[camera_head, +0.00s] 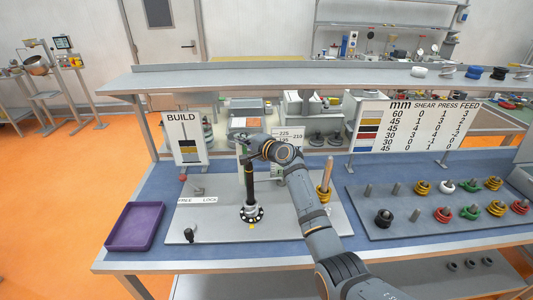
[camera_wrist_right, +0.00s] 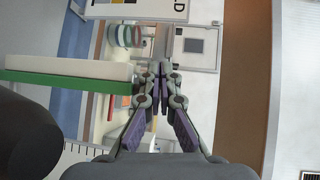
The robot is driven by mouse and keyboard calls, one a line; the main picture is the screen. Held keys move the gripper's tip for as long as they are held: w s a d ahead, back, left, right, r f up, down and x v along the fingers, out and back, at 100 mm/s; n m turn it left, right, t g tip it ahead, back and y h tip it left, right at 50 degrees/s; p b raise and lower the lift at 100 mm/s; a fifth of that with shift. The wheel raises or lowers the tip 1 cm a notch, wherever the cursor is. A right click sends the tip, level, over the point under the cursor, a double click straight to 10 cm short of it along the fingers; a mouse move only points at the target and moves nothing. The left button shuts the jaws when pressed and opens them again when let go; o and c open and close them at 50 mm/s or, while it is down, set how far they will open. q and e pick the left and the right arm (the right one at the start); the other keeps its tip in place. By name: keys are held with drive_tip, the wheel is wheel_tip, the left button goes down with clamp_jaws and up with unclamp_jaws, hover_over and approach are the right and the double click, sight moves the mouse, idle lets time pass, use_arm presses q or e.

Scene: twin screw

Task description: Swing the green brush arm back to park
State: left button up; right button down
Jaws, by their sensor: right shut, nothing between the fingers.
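The green brush arm (camera_wrist_right: 68,84) shows in the right wrist view as a green bar with a pale strip along it. It reaches in from the left and ends close beside my right gripper (camera_wrist_right: 158,75), whose fingers are closed together with nothing between them. I cannot tell whether they touch the bar. In the head view my right gripper (camera_head: 244,144) is at the top of a black post (camera_head: 249,185) on the grey plate. My forearm and wrist hide most of the brush arm there. My left gripper is not in view.
A purple tray (camera_head: 136,227) stands left of the plate. A tan peg with a yellow ring (camera_head: 325,180) stands right of the post, near my forearm. A BUILD board (camera_head: 185,138) stands behind. A rack (camera_head: 440,209) of coloured rings is on the right.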

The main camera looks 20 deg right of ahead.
drive_tip(key=shift+w, duration=0.6)
